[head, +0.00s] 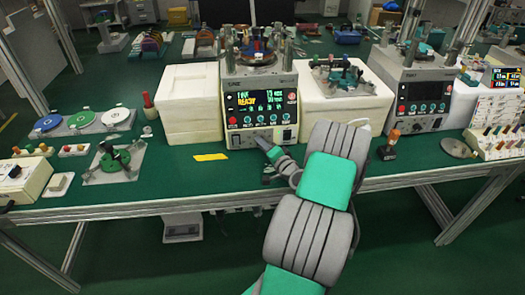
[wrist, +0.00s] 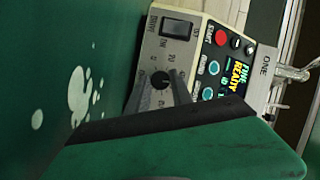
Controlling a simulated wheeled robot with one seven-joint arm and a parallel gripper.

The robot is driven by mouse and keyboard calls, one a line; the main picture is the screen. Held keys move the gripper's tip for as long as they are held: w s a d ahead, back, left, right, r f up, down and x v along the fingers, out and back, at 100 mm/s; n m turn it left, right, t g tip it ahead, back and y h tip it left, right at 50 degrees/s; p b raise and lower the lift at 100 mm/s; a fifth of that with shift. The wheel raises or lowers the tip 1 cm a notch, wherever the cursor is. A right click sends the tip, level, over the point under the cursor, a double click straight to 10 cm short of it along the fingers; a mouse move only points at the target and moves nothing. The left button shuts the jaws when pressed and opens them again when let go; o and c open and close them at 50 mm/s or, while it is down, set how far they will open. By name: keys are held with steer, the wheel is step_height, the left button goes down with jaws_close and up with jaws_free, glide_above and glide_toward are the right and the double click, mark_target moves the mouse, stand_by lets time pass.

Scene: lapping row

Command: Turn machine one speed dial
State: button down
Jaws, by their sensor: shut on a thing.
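In the head view my gripper (head: 262,143) reaches the low front of the machine, and the dial is hidden there.
A rocker switch (wrist: 178,28) sits beside the dial, and a red start button (wrist: 221,37) is close by. A yellow strip (head: 210,157) lies on the green bench left of my gripper. A second machine (head: 415,88) stands to the right.

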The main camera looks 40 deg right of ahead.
stand_by(0.5)
steer(key=c, duration=1.1)
jaws_free()
steer(key=shift+c, duration=0.2)
steer(key=shift+s, duration=0.1)
steer(key=b+v, duration=0.1)
steer(key=v, duration=0.6)
steer(key=shift+s+a, duration=0.1)
steer(key=shift+s, duration=0.2)
